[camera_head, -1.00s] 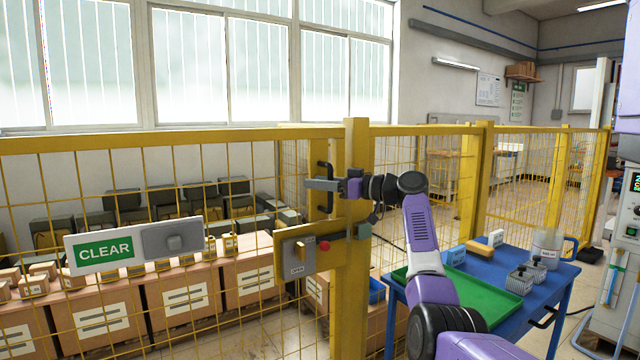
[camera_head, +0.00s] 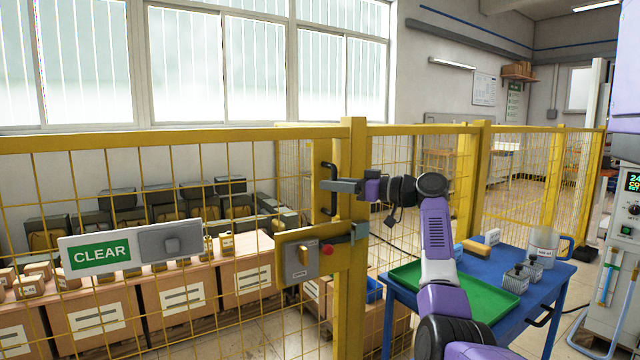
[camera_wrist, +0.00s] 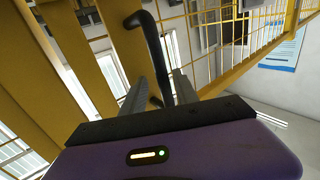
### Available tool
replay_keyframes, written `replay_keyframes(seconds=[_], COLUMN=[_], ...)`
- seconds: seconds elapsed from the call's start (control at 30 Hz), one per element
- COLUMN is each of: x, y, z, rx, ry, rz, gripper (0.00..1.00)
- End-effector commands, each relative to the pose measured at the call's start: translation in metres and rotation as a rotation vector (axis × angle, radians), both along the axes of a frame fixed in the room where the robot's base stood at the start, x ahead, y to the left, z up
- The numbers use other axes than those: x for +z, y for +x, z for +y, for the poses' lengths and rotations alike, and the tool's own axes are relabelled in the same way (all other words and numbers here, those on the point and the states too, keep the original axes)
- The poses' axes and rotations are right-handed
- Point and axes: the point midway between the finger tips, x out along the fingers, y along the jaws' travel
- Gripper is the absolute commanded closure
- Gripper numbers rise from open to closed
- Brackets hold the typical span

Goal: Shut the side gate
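The side gate's yellow frame and mesh (camera_head: 292,165) stand beside the thick yellow post (camera_head: 352,270) in the head view. A black upright pull handle (camera_head: 328,190) is on it, left of the post. My gripper (camera_head: 335,186) reaches leftward across the front of the post to the handle. In the wrist view, the black handle (camera_wrist: 150,45) runs down between the fingers of my gripper (camera_wrist: 160,90). The fingers are apart; I cannot tell whether either touches the handle. A latch plate with a red knob (camera_head: 300,257) sits below. The exact gap between gate and post is unclear.
A yellow mesh fence with a CLEAR sign (camera_head: 100,252) spans the left. A blue table (camera_head: 535,300) with a green tray (camera_head: 490,298) stands right of the post, below my arm. A grey machine (camera_head: 620,260) is at the far right. Boxes stand behind the fence.

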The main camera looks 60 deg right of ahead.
Motion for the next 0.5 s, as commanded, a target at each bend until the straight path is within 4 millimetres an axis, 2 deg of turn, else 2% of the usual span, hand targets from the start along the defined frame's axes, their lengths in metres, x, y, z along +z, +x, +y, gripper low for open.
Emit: replay_keyframes(seconds=[0.1,0.2,0.5], x=[0.0,0.001,0.002], y=[-0.016,-0.024,-0.029], z=[-0.003,-0.004,-0.005], rx=[0.0,0.0,-0.001], ry=[0.0,0.0,0.0], rz=[-0.001,-0.003,-0.005], gripper=[0.64,0.64,0.64])
